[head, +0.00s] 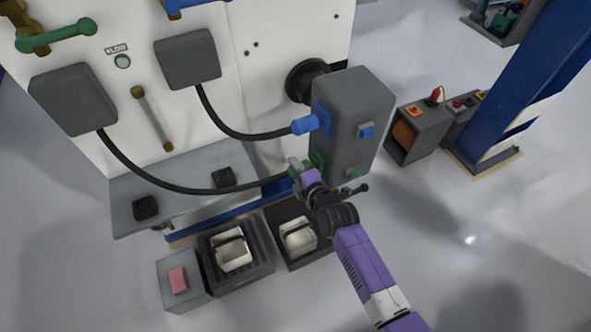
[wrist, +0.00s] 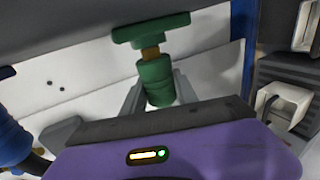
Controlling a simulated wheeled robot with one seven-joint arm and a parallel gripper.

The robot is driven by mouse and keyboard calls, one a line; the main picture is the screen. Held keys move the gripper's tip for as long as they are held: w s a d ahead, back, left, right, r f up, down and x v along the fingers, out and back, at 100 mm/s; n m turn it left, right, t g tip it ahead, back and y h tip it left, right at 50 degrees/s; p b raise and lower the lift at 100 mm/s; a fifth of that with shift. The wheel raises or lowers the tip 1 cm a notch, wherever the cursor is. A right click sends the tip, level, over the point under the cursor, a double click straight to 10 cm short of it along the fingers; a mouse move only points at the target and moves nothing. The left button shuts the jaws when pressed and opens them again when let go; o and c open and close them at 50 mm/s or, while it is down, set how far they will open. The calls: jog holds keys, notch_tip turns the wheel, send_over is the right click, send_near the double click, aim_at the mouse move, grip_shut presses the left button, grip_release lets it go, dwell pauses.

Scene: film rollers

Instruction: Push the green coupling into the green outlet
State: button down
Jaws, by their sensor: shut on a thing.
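The green coupling (head: 294,173) is on the end of a black hose, at the left side of the grey box. My gripper (head: 300,167) is shut on it. In the wrist view the green coupling (wrist: 156,83) sits between the two grey fingers of my gripper (wrist: 158,92). The green outlet (head: 318,159) is on the box's left face, low down. In the wrist view the green outlet (wrist: 151,30) is straight ahead of the coupling, roughly in line. A short brass piece shows between them, so a gap remains between the green parts. How deep the brass reaches is hidden.
A blue coupling (head: 304,124) on another hose meets the blue outlet (head: 322,117) just above. The grey box (head: 352,100) has a further blue fitting (head: 366,131) and green fitting (head: 352,173) on its right face. Dark bins (head: 238,262) stand on the floor below.

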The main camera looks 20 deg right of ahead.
jog(key=shift+d+b, duration=0.8)
jog(key=shift+b, duration=0.15)
jog(key=c, duration=0.9)
grip_release()
jog(key=shift+s, duration=0.1)
jog(key=shift+s+r, duration=0.1)
jog(key=shift+s, duration=0.2)
jog(key=shift+v, duration=3.5)
